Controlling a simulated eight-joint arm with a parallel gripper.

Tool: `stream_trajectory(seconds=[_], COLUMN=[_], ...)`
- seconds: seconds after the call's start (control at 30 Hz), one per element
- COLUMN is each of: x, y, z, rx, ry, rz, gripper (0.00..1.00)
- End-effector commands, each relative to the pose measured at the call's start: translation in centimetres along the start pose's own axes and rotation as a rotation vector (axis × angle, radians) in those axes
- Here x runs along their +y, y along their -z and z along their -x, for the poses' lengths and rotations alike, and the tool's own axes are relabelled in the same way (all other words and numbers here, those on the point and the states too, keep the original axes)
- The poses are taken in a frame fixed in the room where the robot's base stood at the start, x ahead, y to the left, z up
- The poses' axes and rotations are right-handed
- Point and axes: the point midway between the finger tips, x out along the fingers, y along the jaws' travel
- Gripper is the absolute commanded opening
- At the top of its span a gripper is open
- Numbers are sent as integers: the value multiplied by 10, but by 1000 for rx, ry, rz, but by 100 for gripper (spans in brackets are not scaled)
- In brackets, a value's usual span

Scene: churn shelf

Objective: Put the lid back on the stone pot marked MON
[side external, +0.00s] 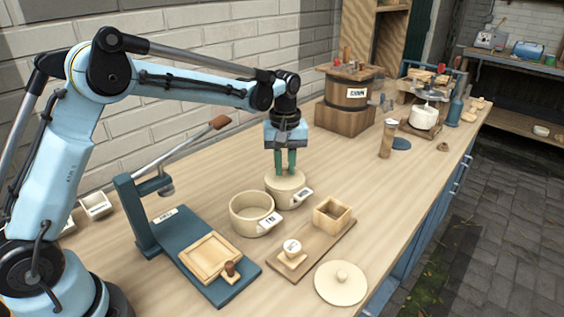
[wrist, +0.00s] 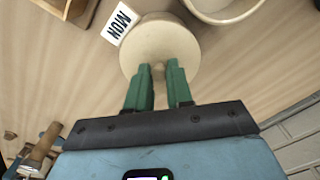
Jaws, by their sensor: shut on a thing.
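The stone pot marked MON (side external: 284,198) is cream and stands upright on the bench, its white tag to the right; the MON tag (wrist: 120,22) reads clearly in the wrist view. A round cream lid (wrist: 160,42) covers its mouth, and it also shows in the side view (side external: 277,178). The lid looks level and at the rim; I cannot tell whether a thin gap is left. My gripper (side external: 287,172) points straight down, shut on the lid's knob, which shows between the green fingers in the wrist view (wrist: 158,72).
An open tagged pot (side external: 250,222) stands close to the left. A second lid (side external: 341,283) lies at the front edge. A wooden board (side external: 312,249) holds a small box (side external: 332,212). A lever press (side external: 150,215) stands left; a churn (side external: 348,92) stands behind.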

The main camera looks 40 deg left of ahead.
Motion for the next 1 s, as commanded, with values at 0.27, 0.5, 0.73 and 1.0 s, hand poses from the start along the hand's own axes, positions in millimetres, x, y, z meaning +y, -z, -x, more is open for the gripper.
stream_trajectory(seconds=[0.27, 0.5, 0.73, 1.0], x=[0, 0, 0, 0], y=[0, 0, 0, 0], z=[0, 0, 0, 0], rx=[0, 0, 0, 0], ry=[0, 0, 0, 0], rz=[0, 0, 0, 0], gripper=[0, 36, 51, 76])
